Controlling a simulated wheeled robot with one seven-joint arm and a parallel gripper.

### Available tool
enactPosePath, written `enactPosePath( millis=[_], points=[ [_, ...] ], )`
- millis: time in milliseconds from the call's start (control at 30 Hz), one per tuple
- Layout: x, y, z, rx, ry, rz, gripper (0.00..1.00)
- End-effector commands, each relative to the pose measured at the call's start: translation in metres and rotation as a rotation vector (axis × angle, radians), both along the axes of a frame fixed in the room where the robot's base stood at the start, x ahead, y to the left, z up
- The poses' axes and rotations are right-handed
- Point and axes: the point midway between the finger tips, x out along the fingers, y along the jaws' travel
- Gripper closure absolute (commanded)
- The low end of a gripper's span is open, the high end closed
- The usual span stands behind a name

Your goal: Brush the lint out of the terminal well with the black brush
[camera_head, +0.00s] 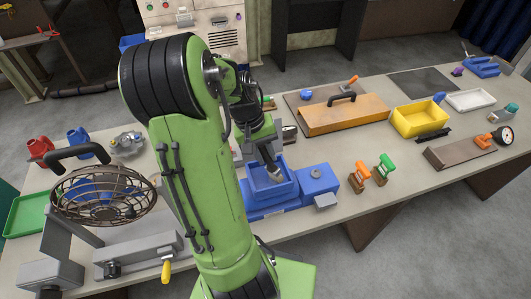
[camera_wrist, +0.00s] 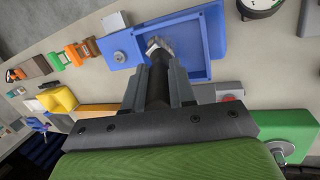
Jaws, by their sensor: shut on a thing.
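My gripper (camera_wrist: 157,82) is shut on the black brush (camera_wrist: 158,68), gripping its dark handle between both fingers. The brush's pale grey bristles (camera_wrist: 160,44) point away from the gripper, near the rim at one side of the blue well (camera_wrist: 190,55). In the head view, the blue terminal well (camera_head: 258,190) is an open square box on a blue base, and the brush head (camera_head: 271,166) shows over its opening. I cannot tell whether the bristles touch the floor or wall. No lint can be made out. My arm hides part of the well's left side.
A blue block with a round metal disc (camera_head: 316,174) adjoins the well on the right. Orange-handled (camera_head: 360,172) and green-handled (camera_head: 384,164) tools stand further right. A wire-guarded fixture (camera_head: 104,196) is at left, and a wooden board with a black handle (camera_head: 343,114) lies behind.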

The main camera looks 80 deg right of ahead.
Motion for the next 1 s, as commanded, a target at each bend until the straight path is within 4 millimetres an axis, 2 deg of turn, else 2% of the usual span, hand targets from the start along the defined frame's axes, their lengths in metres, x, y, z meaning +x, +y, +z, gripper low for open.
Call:
enactPosePath(
  millis=[100,533,1000],
  points=[
    [0.0,0.0,0.019,-0.002,-0.001,0.001,1.0],
    [0.0,-0.001,0.07,-0.003,0.0,0.001,1.0],
    [0.0,0.0,0.068,-0.002,-0.001,0.001,1.0]
  ],
)
